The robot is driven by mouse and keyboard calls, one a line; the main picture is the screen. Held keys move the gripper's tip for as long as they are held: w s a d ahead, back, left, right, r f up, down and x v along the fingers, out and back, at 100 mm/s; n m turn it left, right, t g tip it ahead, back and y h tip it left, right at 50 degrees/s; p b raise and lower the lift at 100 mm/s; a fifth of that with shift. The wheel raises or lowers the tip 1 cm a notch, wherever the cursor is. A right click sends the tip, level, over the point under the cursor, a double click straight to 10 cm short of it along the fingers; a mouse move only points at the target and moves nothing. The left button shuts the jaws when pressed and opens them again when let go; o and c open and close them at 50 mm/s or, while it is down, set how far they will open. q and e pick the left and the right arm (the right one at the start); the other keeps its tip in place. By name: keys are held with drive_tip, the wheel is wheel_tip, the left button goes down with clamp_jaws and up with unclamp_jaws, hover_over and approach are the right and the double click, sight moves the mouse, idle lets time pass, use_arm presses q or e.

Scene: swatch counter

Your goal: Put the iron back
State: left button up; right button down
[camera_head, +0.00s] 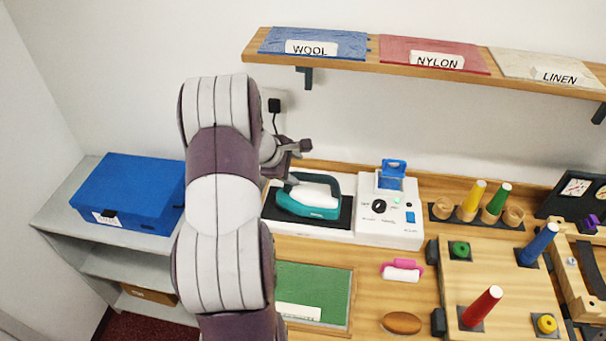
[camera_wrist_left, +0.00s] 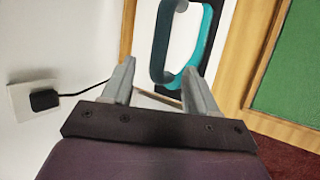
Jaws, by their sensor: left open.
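The teal and white iron (camera_head: 310,196) lies on the black plate of its white rest (camera_head: 335,234) at the back of the counter. In the left wrist view, the iron's teal handle (camera_wrist_left: 160,47) shows beyond the fingertips. My left gripper (camera_head: 303,147) is at the wall side of the iron, just above and behind it in the head view. Its two fingers stand apart in the left wrist view (camera_wrist_left: 158,78) with nothing between them. The iron appears apart from the fingers. My right gripper is not in view.
A white control box (camera_head: 392,226) with a blue clip stands right of the rest. A wall socket with a black plug (camera_wrist_left: 45,100) and cord is close to my left gripper. A shelf (camera_head: 400,72) with fabric swatches hangs above. A green mat (camera_head: 325,285) lies in front.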

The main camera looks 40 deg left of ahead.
use_arm(q)
drive_tip(key=s+d+m+g, duration=0.2)
drive_tip(key=s+d+m, duration=0.3)
drive_tip(key=d+m, duration=0.2)
drive_tip(key=s+d+r+m+g, duration=0.1)
drive_tip(key=s+d+m+g, duration=0.1)
drive_tip(key=s+d+m, duration=0.3)
drive_tip(key=s+d+m+g, duration=0.2)
drive_tip(key=s+d+m, duration=0.4)
drive_tip(key=d+m, duration=0.4)
drive_tip(key=d, duration=0.3)
drive_tip(key=shift+d+r+m+y, duration=0.2)
drive_tip(key=shift+r+m+y, duration=0.15)
drive_tip(key=shift+m+y, duration=0.05)
drive_tip(key=shift+w, duration=0.15)
